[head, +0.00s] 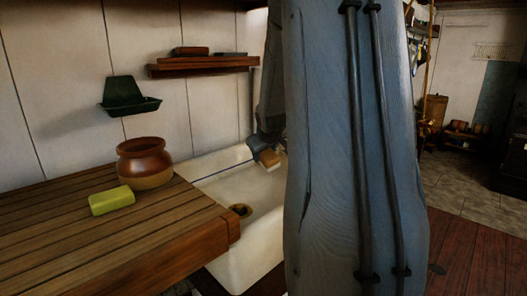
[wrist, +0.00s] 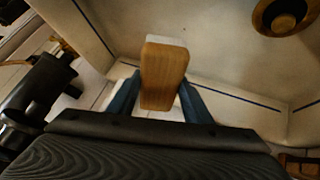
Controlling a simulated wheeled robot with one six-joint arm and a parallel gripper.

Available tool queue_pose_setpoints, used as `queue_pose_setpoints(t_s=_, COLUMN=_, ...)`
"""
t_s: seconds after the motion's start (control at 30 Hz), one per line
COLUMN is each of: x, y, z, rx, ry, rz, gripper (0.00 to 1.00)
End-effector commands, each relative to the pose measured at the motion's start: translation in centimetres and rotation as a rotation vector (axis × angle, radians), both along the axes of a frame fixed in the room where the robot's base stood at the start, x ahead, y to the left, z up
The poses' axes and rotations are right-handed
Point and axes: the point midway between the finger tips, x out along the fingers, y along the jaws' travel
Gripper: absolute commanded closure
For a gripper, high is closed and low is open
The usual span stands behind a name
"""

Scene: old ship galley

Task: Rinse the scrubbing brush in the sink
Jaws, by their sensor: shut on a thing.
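The scrubbing brush (wrist: 161,75) has a wooden back and pale bristles. My gripper (wrist: 160,100) is shut on it, with a blue finger on each side of the wood. In the head view the brush (head: 270,158) is held over the white sink (head: 222,188), at the sink's back right part. My gripper (head: 262,143) is partly hidden there behind my own arm. The drain (head: 240,209) lies in the sink floor, nearer the camera than the brush. The drain also shows at the upper right in the wrist view (wrist: 284,14). No running water shows.
A wooden counter (head: 150,235) adjoins the sink on the left. A brown pot (head: 144,163) and a yellow-green block (head: 111,200) stand on it. A green holder (head: 129,97) and a wooden shelf (head: 203,66) are on the wall. My arm hides the sink's right side.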

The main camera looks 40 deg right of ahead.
Motion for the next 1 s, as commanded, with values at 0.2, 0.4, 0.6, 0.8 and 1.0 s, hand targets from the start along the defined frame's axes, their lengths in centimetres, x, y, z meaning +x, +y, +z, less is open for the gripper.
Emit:
queue_pose_setpoints(t_s=0.2, x=0.1, y=0.0, z=-2.2, rx=-0.001, ry=-0.002, rz=-0.001, gripper=0.84)
queue_pose_setpoints(t_s=0.4, x=0.1, y=0.0, z=-4.0, rx=-0.001, ry=-0.001, rz=0.0, gripper=0.84)
queue_pose_setpoints(t_s=0.6, x=0.1, y=0.0, z=-5.8, rx=-0.001, ry=-0.001, rz=0.0, gripper=0.84)
queue_pose_setpoints(t_s=0.8, x=0.1, y=0.0, z=-7.3, rx=-0.001, ry=-0.002, rz=0.0, gripper=0.84)
queue_pose_setpoints(t_s=1.0, x=0.1, y=0.0, z=-8.0, rx=0.0, ry=-0.001, rz=0.0, gripper=0.84)
